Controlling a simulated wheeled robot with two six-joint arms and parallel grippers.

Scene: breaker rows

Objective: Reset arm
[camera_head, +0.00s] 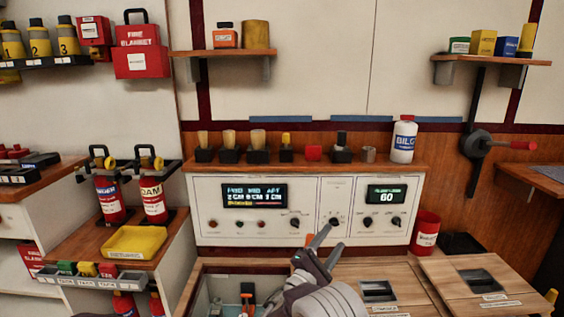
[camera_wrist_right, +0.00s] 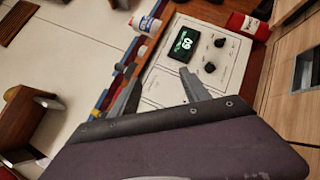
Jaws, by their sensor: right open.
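My right gripper (camera_head: 328,241) reaches up from the bottom middle of the head view, in front of the lower edge of the white control panel (camera_head: 210,210). Its two grey fingers are apart with nothing seen between them. In the right wrist view the fingers (camera_wrist_right: 161,77) also stand apart, with the panel face (camera_wrist_right: 165,88) beyond them. I cannot tell whether a fingertip touches the panel. My left gripper is not in view.
A display reading 60 (camera_head: 386,195) and dark knobs are right of the gripper. A lit text display (camera_head: 254,195) is left. A white bottle (camera_head: 403,140) stands on the ledge above. A red bucket (camera_head: 426,232) is at right. Wooden counter lids (camera_head: 480,278) lie below.

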